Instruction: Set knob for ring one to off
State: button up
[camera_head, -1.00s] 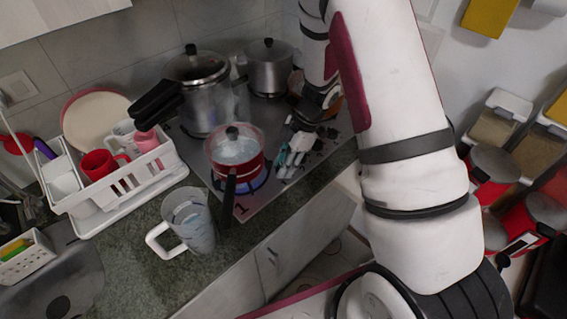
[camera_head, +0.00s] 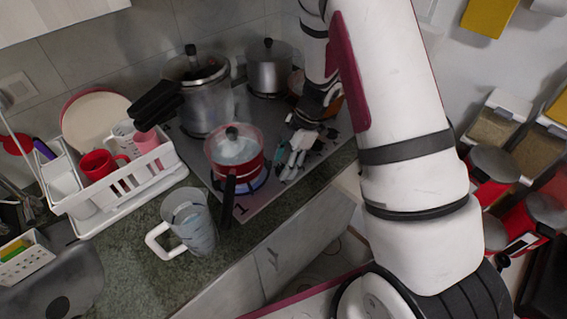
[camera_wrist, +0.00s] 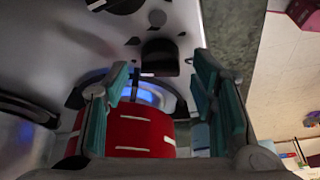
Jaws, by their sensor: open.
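The stove top (camera_head: 248,204) carries a red pot (camera_head: 222,158) with a lid, over a lit blue flame (camera_head: 262,182). A mark like a "1" shows on the stove near this pot. My gripper (camera_head: 291,165) is low over the stove, just right of the pot. In the wrist view my gripper (camera_wrist: 162,70) is open, its teal-padded fingers on either side of a dark knob (camera_wrist: 160,57). I cannot tell whether they touch it. The blue flame (camera_wrist: 140,92) and the pot's red side (camera_wrist: 138,128) show behind and below. The knob's marking is not readable.
Another dark knob (camera_wrist: 122,4) is at the wrist view's top. A pressure cooker (camera_head: 205,98) and a steel pot (camera_head: 268,72) stand at the back. A glass mug (camera_head: 190,222) and a white dish rack (camera_head: 112,190) are on the left counter.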

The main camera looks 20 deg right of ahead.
jog(key=v, duration=1.1)
jog(key=shift+r, duration=0.2)
jog(key=shift+c, duration=0.2)
